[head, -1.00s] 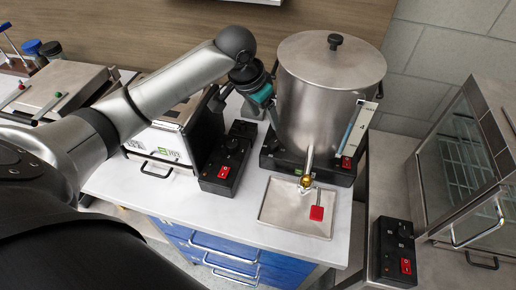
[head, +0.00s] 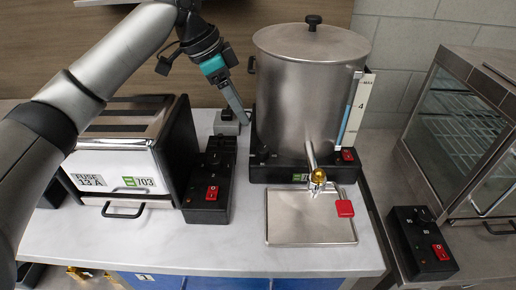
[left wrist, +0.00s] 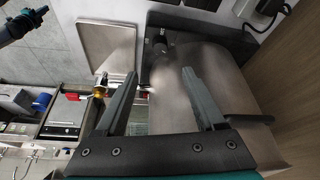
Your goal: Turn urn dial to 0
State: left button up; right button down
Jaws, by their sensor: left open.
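The steel urn (head: 308,100) stands on a black base at the back right of the white counter. Its small dark dial (head: 263,154) is on the left part of the base front; its pointer is too small to read. The dial also shows in the left wrist view (left wrist: 158,45), just beyond the fingertips. My left gripper (head: 238,108) is open and empty, pointing down beside the urn's left side, apart from the dial. In the left wrist view its fingers (left wrist: 159,75) are spread in front of the urn body. A dark bluish part (left wrist: 18,24) at the upper left looks like my right gripper, jaws unclear.
The urn's brass-coloured tap (head: 318,177) with a red lever juts over a steel drip tray (head: 310,243). A toaster (head: 120,150) and a black control box with a red switch (head: 208,195) stand left. A glass cabinet (head: 465,120) is on the right. The counter front is clear.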

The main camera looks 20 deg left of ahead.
aim_at(263, 149)
pick_arm(q)
jog(key=b+x, duration=0.2)
jog(key=x, duration=1.1)
jog(key=shift+f, duration=0.25)
jog(key=shift+c, duration=0.2)
grip_shut()
